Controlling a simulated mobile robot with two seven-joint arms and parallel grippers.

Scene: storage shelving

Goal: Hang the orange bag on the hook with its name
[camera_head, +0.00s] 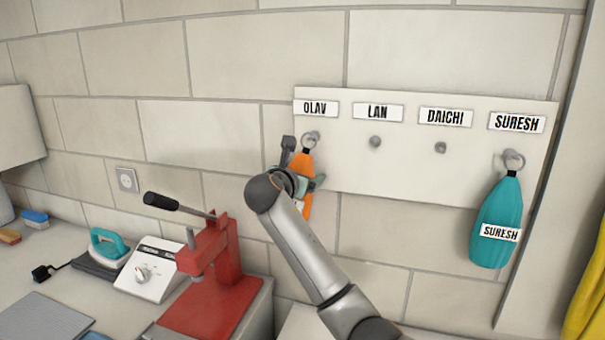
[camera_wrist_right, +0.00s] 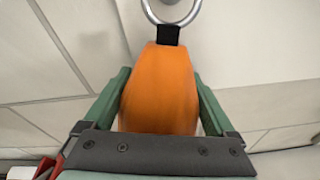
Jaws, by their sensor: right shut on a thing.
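The orange bag (camera_head: 306,166) is at the hook under the OLAV label (camera_head: 316,108), upright, with its metal ring (camera_head: 309,141) at that hook. In the right wrist view the orange bag (camera_wrist_right: 160,88) sits between the green fingers of my right gripper (camera_wrist_right: 160,110), which is shut on it. The ring (camera_wrist_right: 172,12) is near the hook at the top edge; whether the hook passes through it is not clear. My right gripper (camera_head: 303,182) partly hides the bag in the head view, and any name on the bag is not readable. My left gripper is not in view.
The white board (camera_head: 400,170) also has free hooks under LAN (camera_head: 375,141) and DAICHI (camera_head: 440,147). A teal bag (camera_head: 497,215) labelled SURESH hangs on the SURESH hook (camera_head: 513,158). A red press (camera_head: 215,265), a white control box (camera_head: 148,270) and a teal iron (camera_head: 108,246) stand lower left.

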